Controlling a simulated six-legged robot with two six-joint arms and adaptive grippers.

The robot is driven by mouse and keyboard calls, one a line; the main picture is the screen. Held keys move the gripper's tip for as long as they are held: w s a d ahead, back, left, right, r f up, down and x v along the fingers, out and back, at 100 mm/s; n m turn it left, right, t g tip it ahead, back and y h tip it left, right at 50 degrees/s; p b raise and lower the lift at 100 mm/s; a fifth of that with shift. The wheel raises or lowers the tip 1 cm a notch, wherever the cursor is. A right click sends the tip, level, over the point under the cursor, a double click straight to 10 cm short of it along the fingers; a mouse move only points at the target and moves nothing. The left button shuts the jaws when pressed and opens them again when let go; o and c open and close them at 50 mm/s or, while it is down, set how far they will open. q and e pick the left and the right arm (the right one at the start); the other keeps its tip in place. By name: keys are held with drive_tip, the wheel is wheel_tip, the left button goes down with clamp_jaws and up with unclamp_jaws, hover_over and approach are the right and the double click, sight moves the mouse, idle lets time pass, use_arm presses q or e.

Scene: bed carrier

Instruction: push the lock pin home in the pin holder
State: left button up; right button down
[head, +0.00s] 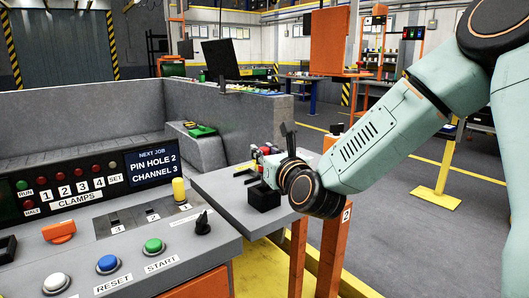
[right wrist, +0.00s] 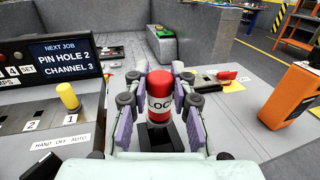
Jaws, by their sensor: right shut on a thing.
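The lock pin (right wrist: 160,85) is red with a white band lettered "LOC…" in the right wrist view. It stands upright between the fingers of my right gripper (right wrist: 158,100), which is shut on it. The black pin holder (right wrist: 154,138) shows just below the pin; in the head view it is a black block (head: 264,197) on the grey table beside the console. How deep the pin sits in the holder is hidden by the fingers. My right gripper (head: 276,165) is over the holder in the head view. My left gripper is not in view.
The console (head: 190,240) to the left has a yellow knob (head: 179,190), push buttons and a screen (head: 152,167) reading "PIN HOLE 2 CHANNEL 3". A grey wall lies behind.

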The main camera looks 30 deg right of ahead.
drive_tip(key=shift+f+b, duration=1.8)
drive_tip(key=shift+f, duration=0.1)
drive_tip(key=c, duration=1.1)
unclamp_jaws()
drive_tip(key=shift+o, duration=0.2)
drive_tip(key=s+a, duration=0.1)
drive_tip(key=s, duration=0.6)
drive_tip(key=shift+s+a, duration=0.2)
